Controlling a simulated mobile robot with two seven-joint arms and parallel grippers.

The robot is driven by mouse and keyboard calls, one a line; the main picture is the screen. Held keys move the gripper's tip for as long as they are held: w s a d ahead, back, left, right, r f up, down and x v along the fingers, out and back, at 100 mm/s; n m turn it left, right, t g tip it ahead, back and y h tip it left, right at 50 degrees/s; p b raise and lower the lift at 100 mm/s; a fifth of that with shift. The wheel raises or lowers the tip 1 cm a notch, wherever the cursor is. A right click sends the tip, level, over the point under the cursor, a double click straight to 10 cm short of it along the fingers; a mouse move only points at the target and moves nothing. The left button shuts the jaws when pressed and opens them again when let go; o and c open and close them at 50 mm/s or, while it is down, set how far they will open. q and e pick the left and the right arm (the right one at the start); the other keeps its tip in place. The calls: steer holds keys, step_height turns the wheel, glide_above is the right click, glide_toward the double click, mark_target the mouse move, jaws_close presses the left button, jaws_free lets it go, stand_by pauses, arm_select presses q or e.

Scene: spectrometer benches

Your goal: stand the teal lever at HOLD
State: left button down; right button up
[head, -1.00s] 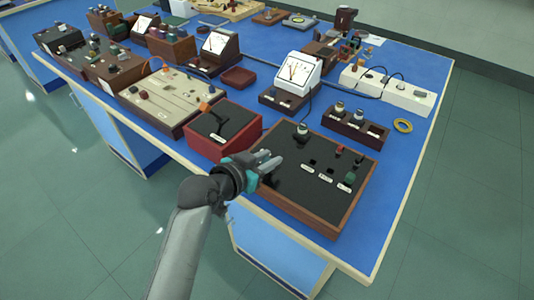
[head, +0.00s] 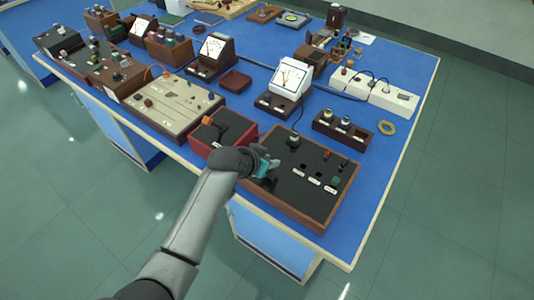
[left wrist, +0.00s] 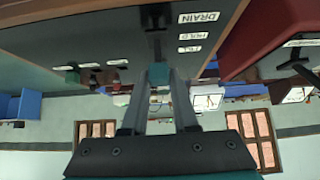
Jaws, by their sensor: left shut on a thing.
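My left gripper (head: 268,168) is over the left part of a black-topped panel (head: 285,195) in a wooden frame. In the left wrist view, which is upside down, my two fingers (left wrist: 160,82) are shut on the teal lever (left wrist: 158,74) at its teal end. Its dark stem runs up to a slot in the panel. White labels beside the slot read DRAIN (left wrist: 198,17) and HOLD (left wrist: 194,36), with a third label too small to read. The stem appears near the labels, but I cannot tell exactly which one it lines up with. My right gripper is not in view.
A red box with an orange-tipped lever (head: 208,121) stands just left of the panel. The panel carries a knob (head: 293,140) and several small switches. A white-faced meter (head: 290,76) stands behind. Floor is open in front of the bench.

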arm_select(q)
steer(key=shift+w+d+g+p, duration=0.15)
steer(key=shift+g+p, duration=0.15)
steer(key=shift+p, duration=0.1)
steer(key=c, duration=0.7)
jaws_free()
steer(key=shift+p+v, duration=1.9)
steer(key=shift+v, duration=5.7)
steer(key=shift+d+r, duration=0.1)
steer(key=shift+d, duration=0.1)
